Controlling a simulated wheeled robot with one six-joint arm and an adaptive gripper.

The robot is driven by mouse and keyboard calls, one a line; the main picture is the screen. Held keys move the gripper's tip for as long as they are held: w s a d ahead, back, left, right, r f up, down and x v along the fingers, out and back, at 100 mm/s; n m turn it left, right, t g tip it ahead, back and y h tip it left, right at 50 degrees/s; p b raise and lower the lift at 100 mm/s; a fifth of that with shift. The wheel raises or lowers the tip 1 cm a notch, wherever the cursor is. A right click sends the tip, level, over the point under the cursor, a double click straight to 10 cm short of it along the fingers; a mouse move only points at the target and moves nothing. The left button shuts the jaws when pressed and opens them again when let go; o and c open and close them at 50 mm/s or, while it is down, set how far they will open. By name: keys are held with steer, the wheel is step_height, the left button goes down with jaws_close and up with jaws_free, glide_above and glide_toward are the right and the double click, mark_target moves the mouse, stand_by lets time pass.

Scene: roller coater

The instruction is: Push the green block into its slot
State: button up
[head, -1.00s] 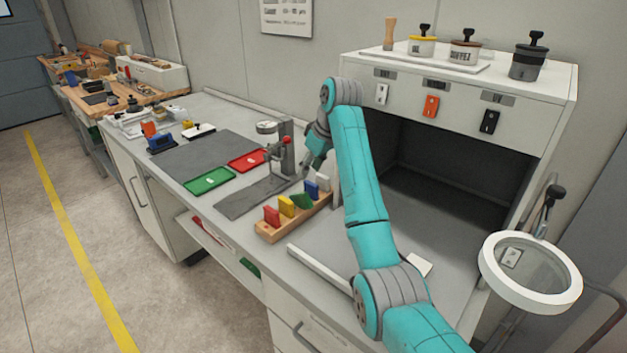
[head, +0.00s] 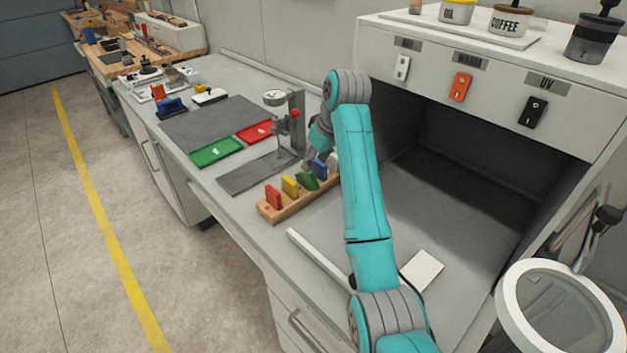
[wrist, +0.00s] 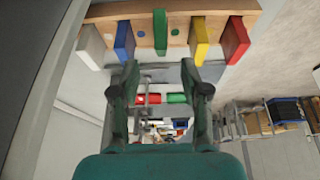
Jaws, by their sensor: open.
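The wooden rack (head: 290,207) stands on the bench and carries a row of coloured blocks. The green block (head: 307,182) sits in the row between the yellow block (head: 290,186) and the blue block (head: 319,170). In the head view it looks tilted against its upright neighbours. The wrist view shows the green block (wrist: 160,34) near the top, roughly centred between the fingers. My gripper (head: 311,158) is open and empty, close to the green and blue blocks; its fingertips (wrist: 160,72) also show in the wrist view. I cannot tell whether it touches the green block.
The red block (head: 273,197) is at the near end of the rack and a white block (wrist: 91,45) at the other. A lever stand (head: 296,120) rises just behind the rack. Green (head: 215,151) and red trays lie left. The open booth (head: 470,170) is at right.

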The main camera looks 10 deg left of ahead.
mark_target(310, 173)
steer(key=shift+x, duration=3.5)
steer(key=shift+s, duration=0.1)
jaws_close()
